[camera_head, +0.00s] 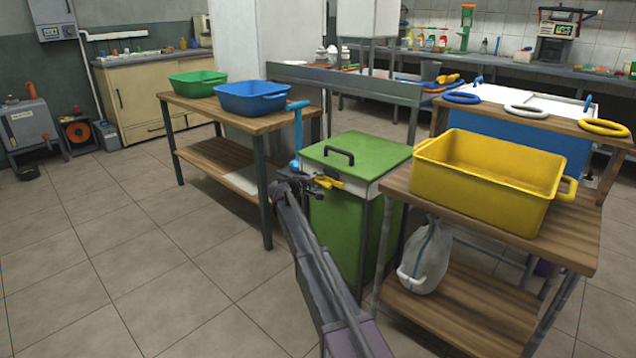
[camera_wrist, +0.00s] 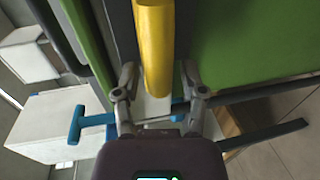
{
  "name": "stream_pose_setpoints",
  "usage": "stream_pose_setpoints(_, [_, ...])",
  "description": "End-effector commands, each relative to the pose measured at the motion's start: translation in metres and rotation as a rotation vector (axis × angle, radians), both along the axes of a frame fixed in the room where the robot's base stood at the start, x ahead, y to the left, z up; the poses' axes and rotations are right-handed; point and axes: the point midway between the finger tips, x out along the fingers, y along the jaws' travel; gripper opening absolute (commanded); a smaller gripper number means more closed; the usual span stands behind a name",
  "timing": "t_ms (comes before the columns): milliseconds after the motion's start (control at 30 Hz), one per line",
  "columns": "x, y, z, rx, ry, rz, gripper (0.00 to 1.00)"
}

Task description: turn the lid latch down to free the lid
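The green press box (camera_head: 335,225) stands between two wooden tables. Its green lid (camera_head: 365,155) is closed and has a black handle (camera_head: 339,151). The yellow lid latch (camera_head: 329,182) is at the front edge, just under the lid. In the wrist view, the latch (camera_wrist: 154,45) is a long yellow bar running up the picture. My gripper (camera_head: 308,182) is at the latch. In the wrist view, the fingers of my gripper (camera_wrist: 160,75) are spread on both sides of the bar's near end, with a gap visible at the right finger. Contact at the left finger is unclear.
A blue T-handled bar (camera_head: 297,130) rises beside the box on the left. The right table (camera_head: 480,220) holds a yellow basin (camera_head: 490,185), with a white sack (camera_head: 425,262) on its shelf. The left table (camera_head: 215,110) carries green and blue basins.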

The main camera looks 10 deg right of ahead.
Motion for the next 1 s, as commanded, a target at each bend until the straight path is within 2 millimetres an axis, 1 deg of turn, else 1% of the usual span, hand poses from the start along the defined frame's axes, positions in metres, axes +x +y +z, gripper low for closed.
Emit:
stream_pose_setpoints(567, [-0.0014,0.0013,0.0007,0.02,-0.023,0.001,0.63])
stream_pose_setpoints(767, [-0.0018,0.001,0.003,0.072,-0.085,0.001,0.63])
stream_pose_setpoints(1000, [-0.0026,0.0005,0.0067,0.167,-0.202,0.001,0.63])
